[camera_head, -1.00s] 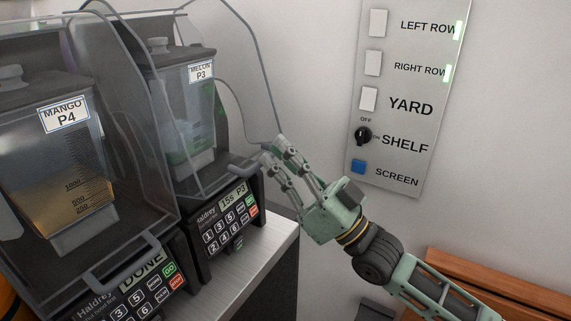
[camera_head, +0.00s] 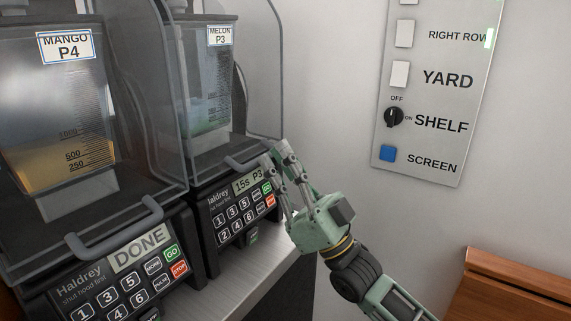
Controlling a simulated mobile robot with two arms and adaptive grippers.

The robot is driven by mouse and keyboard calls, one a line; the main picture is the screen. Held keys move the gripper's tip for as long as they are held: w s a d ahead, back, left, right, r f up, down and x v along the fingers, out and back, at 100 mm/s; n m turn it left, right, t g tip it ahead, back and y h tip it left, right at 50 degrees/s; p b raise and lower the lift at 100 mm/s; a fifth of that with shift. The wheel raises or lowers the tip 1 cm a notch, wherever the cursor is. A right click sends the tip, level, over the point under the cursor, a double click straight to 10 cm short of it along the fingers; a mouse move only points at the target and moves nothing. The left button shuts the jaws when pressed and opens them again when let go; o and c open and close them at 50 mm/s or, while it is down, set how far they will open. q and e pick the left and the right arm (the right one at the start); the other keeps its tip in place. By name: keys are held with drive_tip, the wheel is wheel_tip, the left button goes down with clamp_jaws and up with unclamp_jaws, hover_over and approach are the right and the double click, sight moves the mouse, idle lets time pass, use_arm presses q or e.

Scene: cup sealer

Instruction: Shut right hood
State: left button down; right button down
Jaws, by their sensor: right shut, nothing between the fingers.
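The right hood (camera_head: 255,85) is a clear cover over the right blender, whose jar (camera_head: 205,95) is labelled MELON P3. Its grey handle (camera_head: 245,162) sits low, just above the keypad with the "15s P3" display (camera_head: 248,183). The hood looks lowered; I cannot tell whether it is fully shut. My right gripper (camera_head: 277,155) is shut and empty, its fingertips at the right end of the handle. I cannot tell if they touch it. My left gripper is not in view.
The left blender, with its MANGO P4 jar (camera_head: 60,120), stands close beside, its hood handle (camera_head: 115,228) low above a DONE display (camera_head: 140,247). A switch panel (camera_head: 440,95) is on the wall. A wooden piece (camera_head: 515,290) is at lower right.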

drive_tip(key=shift+w+a+f, duration=0.1)
drive_tip(key=shift+a+f, duration=0.05)
drive_tip(key=shift+f, duration=0.2)
